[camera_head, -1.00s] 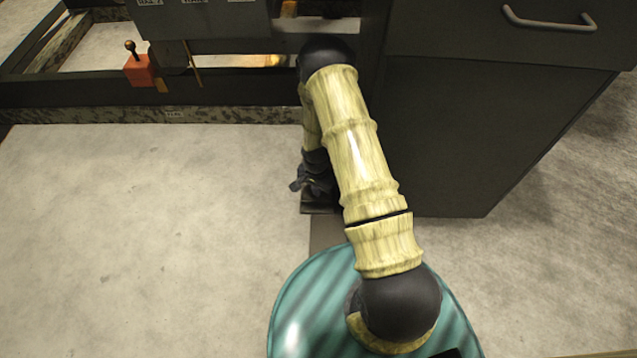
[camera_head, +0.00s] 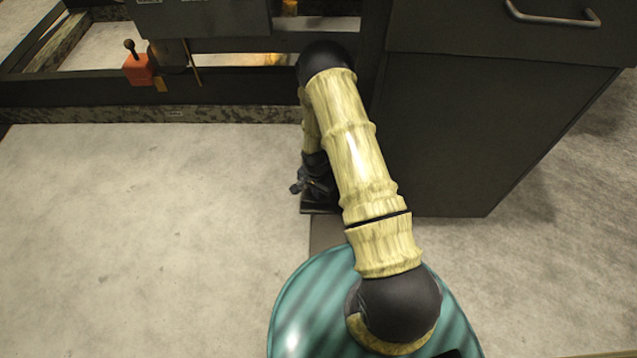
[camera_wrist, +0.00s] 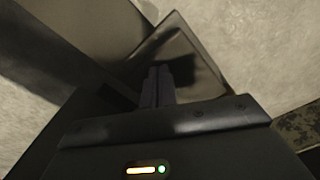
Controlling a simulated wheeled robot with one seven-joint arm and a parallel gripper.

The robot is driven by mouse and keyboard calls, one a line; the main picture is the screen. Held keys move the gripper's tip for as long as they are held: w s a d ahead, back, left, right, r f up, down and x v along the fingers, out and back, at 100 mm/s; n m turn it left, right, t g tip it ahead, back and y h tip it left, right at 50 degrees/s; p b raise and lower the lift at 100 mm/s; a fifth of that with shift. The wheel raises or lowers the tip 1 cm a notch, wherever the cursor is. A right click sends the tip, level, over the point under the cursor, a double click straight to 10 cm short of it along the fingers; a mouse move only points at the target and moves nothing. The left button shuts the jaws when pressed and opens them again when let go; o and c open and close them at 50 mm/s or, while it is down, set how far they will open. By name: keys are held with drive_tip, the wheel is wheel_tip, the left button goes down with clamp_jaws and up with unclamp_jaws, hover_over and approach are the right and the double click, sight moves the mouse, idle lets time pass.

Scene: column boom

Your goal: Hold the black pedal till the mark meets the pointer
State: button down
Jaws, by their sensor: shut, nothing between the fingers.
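The black pedal (camera_head: 320,209) is a dark flat plate near the floor, left of the dark cabinet, and it also shows in the wrist view (camera_wrist: 185,50). My gripper (camera_head: 316,188) points down over the pedal, partly hidden by my own arm. In the wrist view its two fingers (camera_wrist: 158,72) are together and empty, with their tips over the plate. They look touching or very close to it; how far the pedal is pressed I cannot tell. I cannot make out the mark or the pointer for sure.
A dark cabinet (camera_head: 480,140) with a bar handle (camera_head: 553,17) stands to the right. A dark framed rail (camera_head: 230,92) runs along the back, with an orange box with a ball-topped lever (camera_head: 138,70) and a hanging dark panel (camera_head: 205,18). The pale floor (camera_head: 150,230) at left is clear.

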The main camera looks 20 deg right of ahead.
drive_tip(key=shift+f, duration=0.15)
drive_tip(key=shift+w+f, duration=0.15)
drive_tip(key=shift+f, duration=0.25)
drive_tip(key=shift+f+b, duration=0.1)
drive_tip(key=shift+b, duration=0.2)
drive_tip(key=shift+f, duration=0.5)
idle(3.6)
drive_tip(key=shift+r+p, duration=1.15)
drive_tip(key=shift+r, duration=0.45)
